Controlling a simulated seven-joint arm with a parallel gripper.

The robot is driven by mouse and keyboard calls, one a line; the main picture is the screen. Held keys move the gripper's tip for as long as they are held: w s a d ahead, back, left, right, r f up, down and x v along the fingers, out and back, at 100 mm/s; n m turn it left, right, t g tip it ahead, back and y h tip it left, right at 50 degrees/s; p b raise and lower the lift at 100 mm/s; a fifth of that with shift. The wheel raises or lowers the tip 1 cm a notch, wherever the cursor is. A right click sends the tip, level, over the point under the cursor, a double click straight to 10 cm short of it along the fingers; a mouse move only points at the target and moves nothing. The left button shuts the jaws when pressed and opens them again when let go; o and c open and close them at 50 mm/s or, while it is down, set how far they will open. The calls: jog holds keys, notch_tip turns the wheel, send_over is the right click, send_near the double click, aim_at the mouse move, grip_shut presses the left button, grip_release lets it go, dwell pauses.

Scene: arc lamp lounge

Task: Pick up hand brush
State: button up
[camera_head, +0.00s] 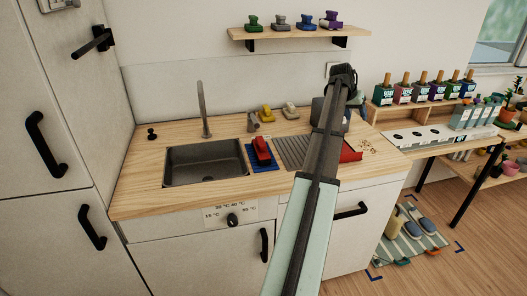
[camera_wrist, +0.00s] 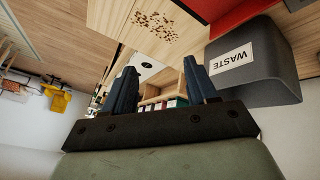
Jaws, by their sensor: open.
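A red brush-like object (camera_head: 262,151) with a raised handle lies on a blue mat (camera_head: 261,167) between the sink and the ribbed drainer; it is likely the hand brush, but I cannot tell for sure. A red flat piece, perhaps a dustpan (camera_head: 350,153), lies to its right, partly hidden by my arm; its red edge also shows in the wrist view (camera_wrist: 207,8). My gripper (camera_wrist: 161,84) is open with nothing between its fingers. It is up over the right end of the counter, to the right of and apart from the red object.
A grey WASTE bin (camera_wrist: 258,62) stands close to my gripper. Brown crumbs (camera_head: 368,146) lie on the counter (camera_head: 150,185). The sink (camera_head: 205,165) and tap (camera_head: 204,110) are left. A wall shelf (camera_head: 300,34) holds several coloured brush-like items. A side table with bottles stands right.

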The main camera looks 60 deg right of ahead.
jog(key=w+a+n+t+y, duration=0.15)
jog(key=w+a, duration=0.25)
jog(key=w, duration=0.4)
jog(key=w+a+n+t+y, duration=0.1)
jog(key=w+a+n, duration=0.1)
jog(key=w+a, duration=0.35)
notch_tip(320, 180, up, 2)
jog(key=n+y, duration=0.3)
jog(key=n, duration=0.3)
send_over(261, 140)
jog(key=shift+m+t, duration=0.25)
jog(key=shift+t, duration=0.1)
notch_tip(261, 140, down, 13)
jog(key=shift+s+a, duration=0.1)
jog(key=shift+a, duration=0.05)
grip_shut()
